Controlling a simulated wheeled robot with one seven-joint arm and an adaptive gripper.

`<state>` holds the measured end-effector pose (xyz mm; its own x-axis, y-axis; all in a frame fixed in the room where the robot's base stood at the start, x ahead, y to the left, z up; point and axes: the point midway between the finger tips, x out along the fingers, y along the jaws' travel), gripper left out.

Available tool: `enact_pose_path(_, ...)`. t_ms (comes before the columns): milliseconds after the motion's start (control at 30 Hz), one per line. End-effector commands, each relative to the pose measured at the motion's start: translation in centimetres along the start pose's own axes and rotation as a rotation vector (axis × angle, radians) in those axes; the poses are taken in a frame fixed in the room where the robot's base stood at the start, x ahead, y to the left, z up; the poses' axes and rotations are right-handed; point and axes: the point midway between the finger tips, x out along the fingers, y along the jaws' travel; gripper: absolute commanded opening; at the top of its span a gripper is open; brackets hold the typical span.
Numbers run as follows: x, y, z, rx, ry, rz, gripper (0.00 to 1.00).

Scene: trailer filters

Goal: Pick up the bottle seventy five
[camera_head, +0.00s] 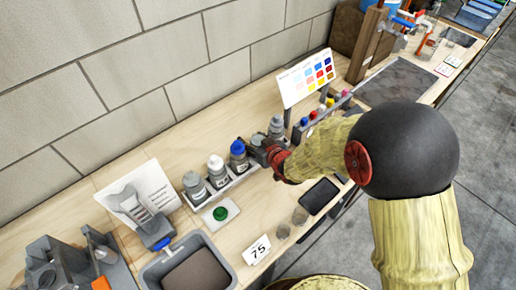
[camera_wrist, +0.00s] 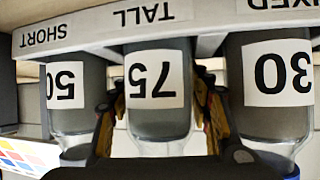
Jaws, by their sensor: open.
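The bottle seventy five (camera_wrist: 155,112) is grey with a clear shoulder and a white label reading 75, shown upside down in the middle of the wrist view. My gripper (camera_wrist: 160,95) is open, with one finger on each side of this bottle. Whether the fingers touch it cannot be told. In the head view my gripper (camera_head: 268,152) is at the bottle row, past the blue-capped bottle, and covers part of the row.
Bottle 50 (camera_wrist: 78,95) and bottle 30 (camera_wrist: 270,115) stand close on either side. The rack rail (camera_wrist: 215,20) is marked SHORT and TALL. In the head view are a blue-capped bottle (camera_head: 238,152), a card reading 75 (camera_head: 257,249), a grey tray (camera_head: 163,264) and a colour chart (camera_head: 305,77).

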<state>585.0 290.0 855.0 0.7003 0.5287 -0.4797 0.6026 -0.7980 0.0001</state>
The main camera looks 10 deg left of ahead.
Motion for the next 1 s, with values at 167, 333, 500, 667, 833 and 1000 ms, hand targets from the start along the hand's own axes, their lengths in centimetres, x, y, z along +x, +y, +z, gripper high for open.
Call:
enact_pose_path(167, -0.06, 0.01, -0.04, 0.000, 0.000, 0.000, 0.46)
enact_pose_path(333, -0.07, 0.02, -0.03, 0.000, 0.000, 0.000, 0.37)
enact_pose_path(500, -0.07, 0.02, -0.02, 0.000, 0.000, 0.000, 0.27)
enact_pose_path(667, -0.08, 0.03, -0.01, 0.000, 0.000, 0.001, 0.18)
enact_pose_path(833, -0.08, 0.03, 0.00, 0.000, 0.000, 0.001, 0.08)
enact_pose_path(1000, -0.08, 0.04, 0.00, 0.000, -0.001, 0.001, 0.00)
